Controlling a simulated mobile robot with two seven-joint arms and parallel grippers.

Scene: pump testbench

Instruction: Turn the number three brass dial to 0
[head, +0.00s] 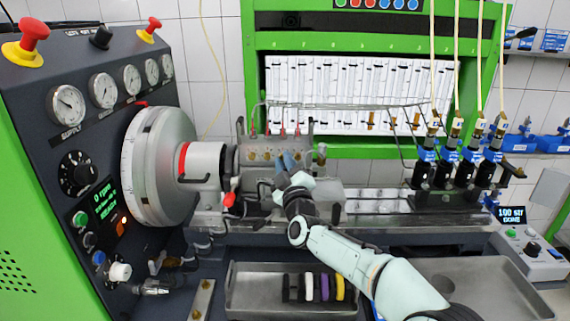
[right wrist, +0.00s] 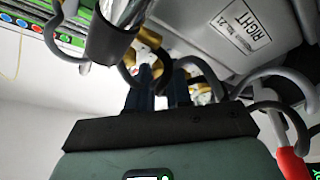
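A grey pump block (head: 247,146) stands in the middle of the bench, with a row of small brass dials (head: 267,156) on its front. My right gripper (head: 284,161) reaches up to the right part of this row. Its blue fingers cover part of the row, so I cannot tell which dial number they are at. In the right wrist view the two dark blue fingers (right wrist: 161,88) stand a narrow gap apart, with brass parts (right wrist: 203,91) close by their tips. Whether they touch or clasp a dial is hidden. My left gripper is not in view.
Curved grey pipes (right wrist: 198,68) pass close around the fingers. A large round drum (head: 158,165) and gauge panel (head: 110,85) stand at the left. A tray (head: 250,290) with coloured pieces lies below my arm. Cabled blue-and-black fittings (head: 448,160) stand at the right.

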